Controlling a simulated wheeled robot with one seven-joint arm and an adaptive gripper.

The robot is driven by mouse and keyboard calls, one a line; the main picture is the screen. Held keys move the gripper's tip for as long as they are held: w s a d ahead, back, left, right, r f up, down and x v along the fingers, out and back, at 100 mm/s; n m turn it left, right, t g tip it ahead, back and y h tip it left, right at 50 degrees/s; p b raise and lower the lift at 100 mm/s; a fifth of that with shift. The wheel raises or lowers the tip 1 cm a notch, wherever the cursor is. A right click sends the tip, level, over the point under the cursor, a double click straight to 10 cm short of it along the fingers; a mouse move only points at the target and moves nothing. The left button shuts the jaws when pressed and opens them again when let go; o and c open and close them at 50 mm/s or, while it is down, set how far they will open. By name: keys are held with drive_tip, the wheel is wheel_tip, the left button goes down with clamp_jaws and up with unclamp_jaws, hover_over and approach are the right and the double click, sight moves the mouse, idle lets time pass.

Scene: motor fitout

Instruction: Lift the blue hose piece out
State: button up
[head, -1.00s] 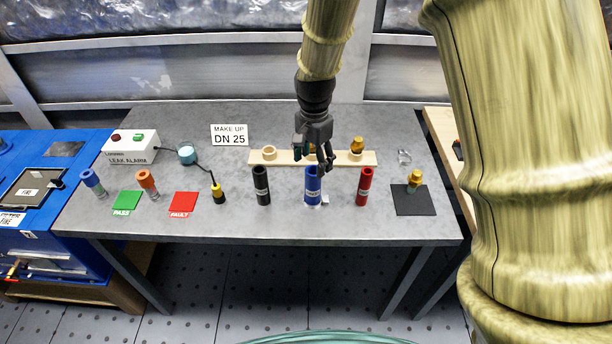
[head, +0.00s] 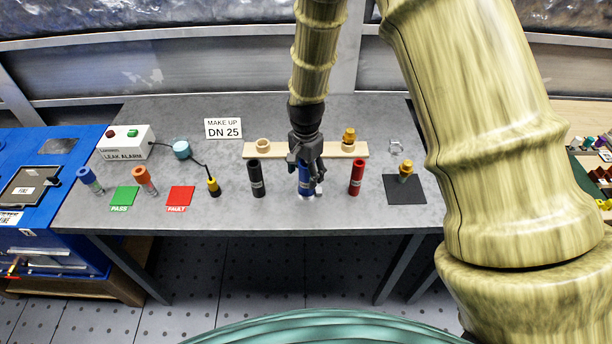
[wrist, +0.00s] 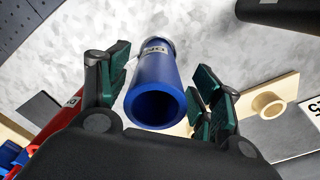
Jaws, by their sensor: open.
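The blue hose piece (head: 304,181) stands upright on the grey table, in the middle of a row between a black hose piece (head: 257,178) and a red hose piece (head: 356,177). My gripper (head: 306,182) is over it from above and partly hides it in the head view. In the wrist view the blue hose piece (wrist: 158,92) lies between the green-padded fingers of my open gripper (wrist: 160,95), with its hollow end facing the camera. A gap shows on the left; on the right the finger is close, and contact cannot be told.
A pale wooden rack (head: 270,152) stands behind the row. A brass fitting (head: 404,171) stands on a black mat (head: 404,192) at right. At left are the leak alarm box (head: 125,143), a green pad (head: 124,199) and a red pad (head: 180,199). The front table strip is clear.

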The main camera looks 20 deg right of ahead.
sight(307, 179)
drive_tip(key=shift+s+f+p, duration=0.25)
drive_tip(key=shift+f+p, duration=0.25)
drive_tip(key=shift+f, duration=0.6)
drive_tip(key=shift+w+f, duration=0.1)
drive_tip(key=shift+f, duration=0.4)
drive_tip(key=c, duration=1.2)
